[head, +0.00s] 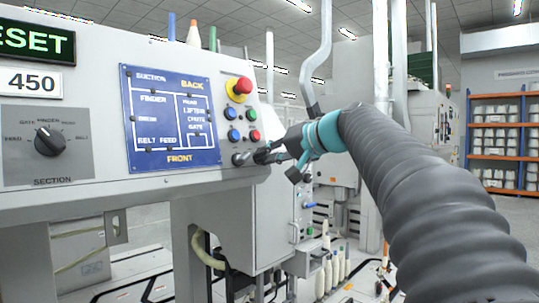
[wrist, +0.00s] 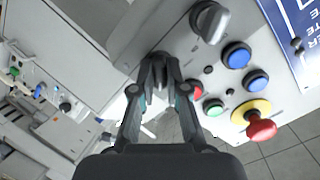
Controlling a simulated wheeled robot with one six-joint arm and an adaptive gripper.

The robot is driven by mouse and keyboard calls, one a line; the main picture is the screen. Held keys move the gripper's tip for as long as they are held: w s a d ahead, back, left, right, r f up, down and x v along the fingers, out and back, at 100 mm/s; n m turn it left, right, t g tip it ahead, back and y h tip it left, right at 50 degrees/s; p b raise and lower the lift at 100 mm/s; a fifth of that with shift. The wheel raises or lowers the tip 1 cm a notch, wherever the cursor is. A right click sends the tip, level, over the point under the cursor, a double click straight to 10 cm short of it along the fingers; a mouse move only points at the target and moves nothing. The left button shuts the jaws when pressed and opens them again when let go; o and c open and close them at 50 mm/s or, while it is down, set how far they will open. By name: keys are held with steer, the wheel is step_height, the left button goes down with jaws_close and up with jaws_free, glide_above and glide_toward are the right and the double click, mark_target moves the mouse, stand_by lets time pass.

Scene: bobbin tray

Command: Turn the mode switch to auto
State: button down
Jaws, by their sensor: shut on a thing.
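My gripper (head: 268,155) is at the lower right corner of the control panel, below the round buttons. In the wrist view my gripper (wrist: 160,65) has its fingers closed around a small dark knob (wrist: 158,82), which I take to be the mode switch. The fingers hide most of it, so its setting and any label cannot be read. A second, grey lever knob (wrist: 208,22) sits beside it, apart from the fingers; in the head view this grey knob (head: 240,158) is just left of the gripper.
A red mushroom button on a yellow base (head: 239,88) stands out above the gripper, with blue, green and red buttons (head: 233,134) between. A blue diagram plate (head: 172,118) and a black section dial (head: 50,141) are to the left.

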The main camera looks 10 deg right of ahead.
steer(key=shift+r, duration=0.15)
steer(key=c, duration=1.2)
jaws_free()
steer(key=shift+d, duration=0.15)
steer(key=v, duration=1.1)
steer(key=shift+s+d, duration=0.2)
steer(key=shift+s, duration=0.15)
